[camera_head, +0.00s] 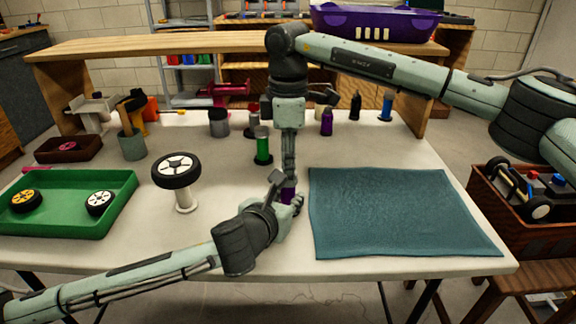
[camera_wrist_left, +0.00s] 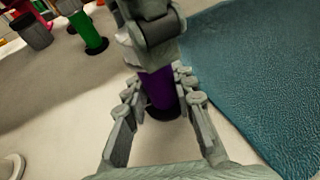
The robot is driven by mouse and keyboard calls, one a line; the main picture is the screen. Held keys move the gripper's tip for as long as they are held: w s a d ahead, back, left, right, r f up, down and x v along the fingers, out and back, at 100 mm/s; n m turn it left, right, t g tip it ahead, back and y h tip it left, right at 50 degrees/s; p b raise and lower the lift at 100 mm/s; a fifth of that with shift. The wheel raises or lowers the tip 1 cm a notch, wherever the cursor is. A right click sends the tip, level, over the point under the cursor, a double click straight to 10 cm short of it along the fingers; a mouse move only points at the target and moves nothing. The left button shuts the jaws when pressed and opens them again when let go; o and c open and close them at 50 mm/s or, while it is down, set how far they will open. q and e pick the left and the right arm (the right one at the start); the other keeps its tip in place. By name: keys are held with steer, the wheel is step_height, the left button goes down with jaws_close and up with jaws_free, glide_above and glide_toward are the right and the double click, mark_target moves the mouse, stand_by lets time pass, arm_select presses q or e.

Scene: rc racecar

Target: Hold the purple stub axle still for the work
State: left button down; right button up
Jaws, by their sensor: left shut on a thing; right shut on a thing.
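The purple stub axle (camera_head: 288,190) stands upright on the white table, left of the teal mat. In the left wrist view the purple stub axle (camera_wrist_left: 158,90) shows a dark round base at its foot. My left gripper (camera_head: 289,202) comes in low from the front left and is shut on it; its fingers (camera_wrist_left: 160,98) lie on either side of the purple part. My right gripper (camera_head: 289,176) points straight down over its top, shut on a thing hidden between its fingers. The right gripper (camera_wrist_left: 148,45) covers the axle's upper end in the wrist view.
The teal mat (camera_head: 400,215) lies flat at the right. A green post (camera_head: 263,147) stands behind. A wheel (camera_head: 176,170) on a white stand and a green tray (camera_head: 80,222) with wheels are at the left. Several coloured posts and cups stand farther back, under a wooden shelf (camera_head: 170,43).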

arm_select(q)
steer(key=shift+f, duration=0.1)
arm_select(e)
steer(key=shift+m, duration=2.3)
steer(key=o, duration=1.2)
steer(key=shift+c, duration=0.2)
step_height(320, 180, up, 12)
